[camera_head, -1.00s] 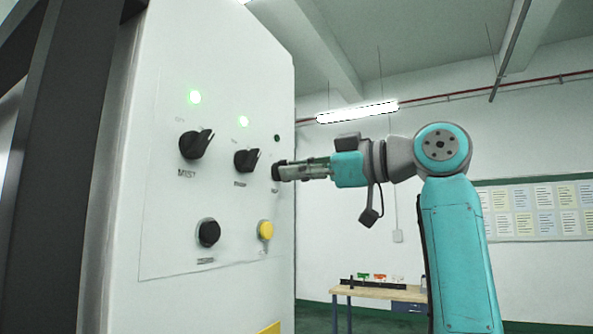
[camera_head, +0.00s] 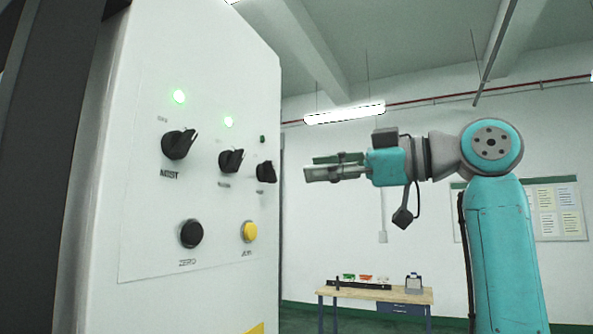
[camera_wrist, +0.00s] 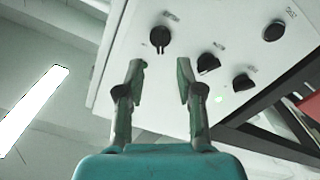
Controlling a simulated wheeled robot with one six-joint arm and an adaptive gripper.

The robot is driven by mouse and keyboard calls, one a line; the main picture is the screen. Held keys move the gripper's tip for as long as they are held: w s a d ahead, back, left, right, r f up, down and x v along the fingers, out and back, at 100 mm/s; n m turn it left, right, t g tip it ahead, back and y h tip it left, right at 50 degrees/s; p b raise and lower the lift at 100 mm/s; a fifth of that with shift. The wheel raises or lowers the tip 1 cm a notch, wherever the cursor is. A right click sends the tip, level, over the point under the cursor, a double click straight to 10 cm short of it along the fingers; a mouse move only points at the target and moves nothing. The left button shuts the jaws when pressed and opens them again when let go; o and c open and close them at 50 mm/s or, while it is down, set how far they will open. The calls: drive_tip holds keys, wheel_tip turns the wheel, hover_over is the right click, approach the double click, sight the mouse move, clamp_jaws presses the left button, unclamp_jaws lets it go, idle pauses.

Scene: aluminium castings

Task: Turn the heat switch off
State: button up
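The white control panel (camera_head: 140,230) carries three black rotary switches in a row. The middle switch (camera_head: 231,160) also has a lit green lamp (camera_head: 228,122). The right switch (camera_head: 266,172) has a dark lamp (camera_head: 263,139). The middle and right labels are too small to read, so I cannot tell which is heat by its label. My gripper (camera_head: 308,173) is open and empty, apart from the right switch. In the wrist view its fingers (camera_wrist: 160,65) are spread, below that switch (camera_wrist: 160,38).
Below the switches are a black ZERO button (camera_head: 191,234) and a yellow button (camera_head: 249,232). A workbench (camera_head: 375,294) with small items stands at the back. The space right of the panel, around my gripper, is free.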

drive_tip(key=shift+v, duration=2.15)
drive_tip(key=shift+d, duration=0.1)
